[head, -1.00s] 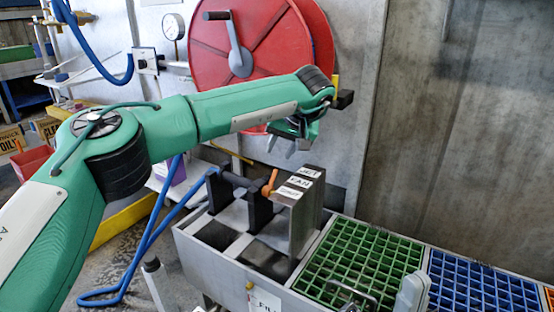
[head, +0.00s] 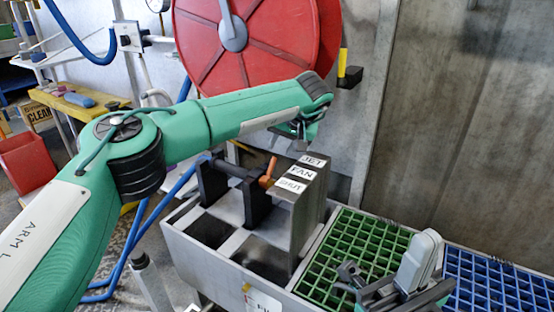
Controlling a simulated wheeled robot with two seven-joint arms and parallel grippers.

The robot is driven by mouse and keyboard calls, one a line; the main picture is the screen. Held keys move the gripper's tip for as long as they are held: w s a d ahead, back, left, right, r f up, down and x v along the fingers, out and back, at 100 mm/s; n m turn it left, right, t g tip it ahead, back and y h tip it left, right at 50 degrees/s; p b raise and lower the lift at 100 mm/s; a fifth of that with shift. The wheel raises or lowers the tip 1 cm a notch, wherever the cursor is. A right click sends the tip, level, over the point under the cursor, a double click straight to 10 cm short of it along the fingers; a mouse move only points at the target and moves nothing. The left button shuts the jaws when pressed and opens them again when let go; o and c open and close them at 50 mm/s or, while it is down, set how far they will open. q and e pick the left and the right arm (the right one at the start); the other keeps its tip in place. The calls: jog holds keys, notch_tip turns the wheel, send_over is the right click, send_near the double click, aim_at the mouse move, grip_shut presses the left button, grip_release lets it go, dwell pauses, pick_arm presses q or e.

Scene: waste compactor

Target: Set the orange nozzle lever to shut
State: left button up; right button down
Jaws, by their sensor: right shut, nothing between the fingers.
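The orange nozzle lever (head: 269,171) sits on a dark horizontal nozzle held by two black brackets (head: 257,200). It leans up beside a grey plate (head: 310,205) labelled JET, FAN and SHUT from back to front. Its tip is nearest the FAN label, though the exact setting is hard to read. My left gripper (head: 300,143) hangs above and behind the plate's JET end, apart from the lever. Its fingers are partly hidden, so their opening is unclear. My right gripper (head: 347,277) is low at the right, over the green grating, shut and empty.
A metal trough with a green grating (head: 350,240) and a blue grating (head: 490,282) runs to the right. A red hose reel (head: 270,50) is on the wall behind. A blue hose (head: 128,250) loops at the left. The space above the gratings is mostly clear.

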aim_at(275, 156)
pick_arm(q)
jog(key=shift+b+x, duration=0.55)
jog(key=shift+x, duration=1.7)
grip_shut()
